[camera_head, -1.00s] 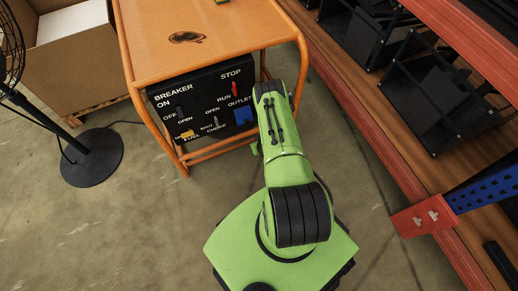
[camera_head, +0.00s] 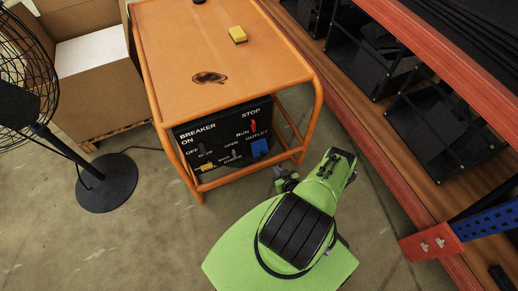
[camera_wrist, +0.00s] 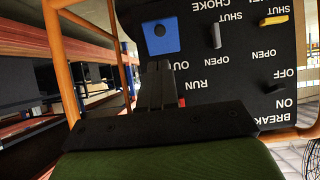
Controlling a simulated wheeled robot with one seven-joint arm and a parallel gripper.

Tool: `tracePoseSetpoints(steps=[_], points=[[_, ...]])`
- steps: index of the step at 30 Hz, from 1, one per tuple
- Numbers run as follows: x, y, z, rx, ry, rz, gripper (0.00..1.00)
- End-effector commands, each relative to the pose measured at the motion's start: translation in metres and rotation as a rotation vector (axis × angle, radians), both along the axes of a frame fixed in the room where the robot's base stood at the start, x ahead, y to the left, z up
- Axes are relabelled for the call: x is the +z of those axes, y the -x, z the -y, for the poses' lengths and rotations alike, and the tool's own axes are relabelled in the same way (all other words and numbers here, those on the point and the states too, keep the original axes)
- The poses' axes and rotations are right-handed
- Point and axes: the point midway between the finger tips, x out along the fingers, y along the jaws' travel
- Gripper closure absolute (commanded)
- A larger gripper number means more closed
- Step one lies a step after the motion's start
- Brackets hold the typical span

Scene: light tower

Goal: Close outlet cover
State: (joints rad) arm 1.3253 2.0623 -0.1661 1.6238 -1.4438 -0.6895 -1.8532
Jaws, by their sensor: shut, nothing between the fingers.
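The black control panel (camera_head: 202,133) is set in the front of an orange-framed cart. The blue outlet cover (camera_head: 260,147) is at its lower right, below the OUTLET label. In the wrist view the panel is upside down, and the blue cover (camera_wrist: 168,44) shows as a square with a dark round spot. I cannot tell how far the cover is swung open. My gripper (camera_head: 278,172) is shut and empty, low and just right of the cover in the head view. In the wrist view its fingers (camera_wrist: 157,66) point toward the panel, near the cover's edge.
The orange cart (camera_head: 215,50) carries a yellow sponge-like block (camera_head: 237,34). A rack with an orange-red beam (camera_head: 400,195) runs along the right. A black fan (camera_head: 105,183) and a cardboard box (camera_head: 98,85) stand at left.

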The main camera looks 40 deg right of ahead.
Motion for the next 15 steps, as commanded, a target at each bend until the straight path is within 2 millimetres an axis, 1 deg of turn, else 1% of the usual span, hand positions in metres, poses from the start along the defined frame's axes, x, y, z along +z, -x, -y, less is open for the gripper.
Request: tracePoseSetpoints(steps=[2, 9, 12, 15], points=[[-0.008, -0.007, 0.001, 0.01, 0.005, -0.002, 1.0], [-0.03, -0.043, 0.009, 0.018, 0.008, 0.0, 1.0], [-0.041, -0.045, 0.01, 0.015, 0.0, -0.019, 1.0], [-0.045, -0.051, 0.012, 0.015, 0.003, -0.019, 1.0]])
